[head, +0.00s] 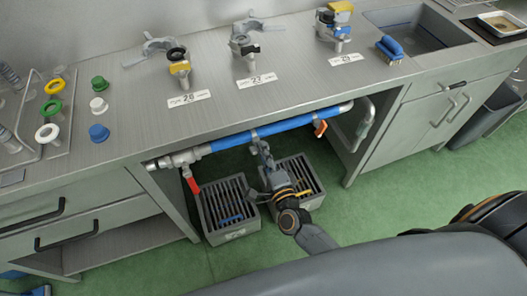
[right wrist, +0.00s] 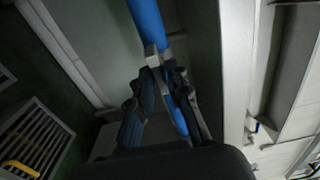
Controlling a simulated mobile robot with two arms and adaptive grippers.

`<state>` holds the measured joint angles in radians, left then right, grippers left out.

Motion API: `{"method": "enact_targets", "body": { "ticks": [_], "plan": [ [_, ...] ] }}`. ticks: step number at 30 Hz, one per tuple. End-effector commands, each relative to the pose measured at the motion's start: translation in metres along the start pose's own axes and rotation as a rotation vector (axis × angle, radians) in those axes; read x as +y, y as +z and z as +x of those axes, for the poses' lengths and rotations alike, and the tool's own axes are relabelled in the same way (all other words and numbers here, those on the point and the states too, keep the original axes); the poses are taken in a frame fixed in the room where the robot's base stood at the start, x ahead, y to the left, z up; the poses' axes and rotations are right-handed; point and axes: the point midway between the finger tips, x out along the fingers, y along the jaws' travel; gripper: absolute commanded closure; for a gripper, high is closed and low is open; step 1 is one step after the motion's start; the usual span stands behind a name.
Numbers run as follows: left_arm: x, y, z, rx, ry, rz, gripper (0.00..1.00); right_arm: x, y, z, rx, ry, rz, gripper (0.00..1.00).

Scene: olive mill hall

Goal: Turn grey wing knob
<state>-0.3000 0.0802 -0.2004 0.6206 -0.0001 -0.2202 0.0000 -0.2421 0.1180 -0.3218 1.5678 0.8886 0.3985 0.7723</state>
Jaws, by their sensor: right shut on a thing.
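The grey wing knob (head: 255,135) sits on the blue pipe (head: 288,122) under the front edge of the steel bench, in the middle of the head view. My right gripper (head: 262,149) reaches up to it from below and is shut on it. The fingers hide most of the knob. In the right wrist view my right gripper (right wrist: 162,78) closes around a grey part of the knob (right wrist: 151,57), with the blue pipe (right wrist: 148,22) running past it. The knob's exact angle cannot be told. My left gripper is not in view.
A red lever (head: 190,181) hangs from the pipe's left end and an orange lever (head: 320,128) near its right end. Two grey slatted crates (head: 232,232) stand on the green floor below. Metal clamps and coloured knobs lie on the bench top (head: 215,115).

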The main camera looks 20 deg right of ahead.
Motion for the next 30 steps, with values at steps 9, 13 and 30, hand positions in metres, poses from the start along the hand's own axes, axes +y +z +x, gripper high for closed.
{"method": "enact_targets", "body": {
  "ticks": [9, 13, 30],
  "plan": [
    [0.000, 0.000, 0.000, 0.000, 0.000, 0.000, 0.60, 0.001, 0.000, 0.000, 0.000, 0.001, 0.001, 0.68],
    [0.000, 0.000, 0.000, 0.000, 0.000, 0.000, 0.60, 0.000, 0.000, 0.000, 0.000, 0.001, 0.000, 0.68],
    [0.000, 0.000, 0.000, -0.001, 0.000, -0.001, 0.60, 0.002, 0.000, -0.084, -0.001, 0.005, -0.001, 0.68]
  ]
}}
